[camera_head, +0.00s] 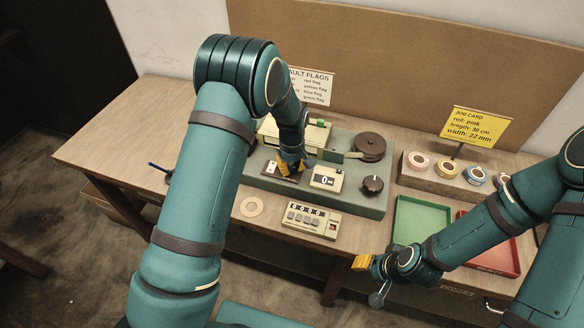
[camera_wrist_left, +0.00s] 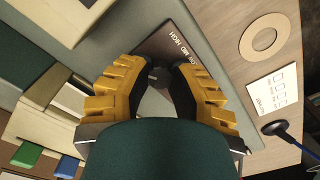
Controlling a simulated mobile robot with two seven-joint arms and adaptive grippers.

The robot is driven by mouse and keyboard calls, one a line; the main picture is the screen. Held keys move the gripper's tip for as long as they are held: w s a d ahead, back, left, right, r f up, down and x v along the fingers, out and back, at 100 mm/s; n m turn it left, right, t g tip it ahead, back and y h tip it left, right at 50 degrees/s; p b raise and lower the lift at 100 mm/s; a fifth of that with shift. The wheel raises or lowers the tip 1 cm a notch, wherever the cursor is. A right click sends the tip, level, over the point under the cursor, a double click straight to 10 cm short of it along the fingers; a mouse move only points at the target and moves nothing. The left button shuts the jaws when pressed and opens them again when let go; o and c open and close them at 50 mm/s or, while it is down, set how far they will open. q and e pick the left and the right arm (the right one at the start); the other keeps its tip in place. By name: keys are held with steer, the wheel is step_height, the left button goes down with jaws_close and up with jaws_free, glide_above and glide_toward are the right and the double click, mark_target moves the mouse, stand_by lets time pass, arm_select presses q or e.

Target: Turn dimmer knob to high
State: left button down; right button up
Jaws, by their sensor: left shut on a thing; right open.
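The dimmer plate (camera_wrist_left: 170,40) is dark brown and carries a printed scale on which MID and HIGH are readable. Its small dark knob (camera_wrist_left: 157,75) sits between the yellow fingers of my left gripper (camera_wrist_left: 160,85), which is shut on it. The knob's pointer direction is not clear. In the head view my left gripper (camera_head: 287,168) is down at the plate (camera_head: 268,170), and the fingers and arm hide the knob there. My right gripper (camera_head: 364,263) is open and empty, in front of the table's front edge, away from the plate.
The grey-green machine base (camera_head: 345,203) carries a counter display (camera_head: 326,179), a larger black knob (camera_head: 372,184) and a brown disc (camera_head: 369,145). A keypad box (camera_head: 300,219) and a tan ring (camera_head: 252,207) lie in front. Green (camera_head: 407,217) and red trays stand right.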

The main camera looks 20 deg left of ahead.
mark_target(292, 168)
arm_select(q)
steer(key=m+b, duration=0.1)
steer(key=m, duration=0.4)
steer(key=shift+m, duration=0.4)
stand_by(0.4)
steer(key=c, duration=0.8)
jaws_free()
steer(key=shift+o, duration=0.2)
step_height(292, 168, up, 12)
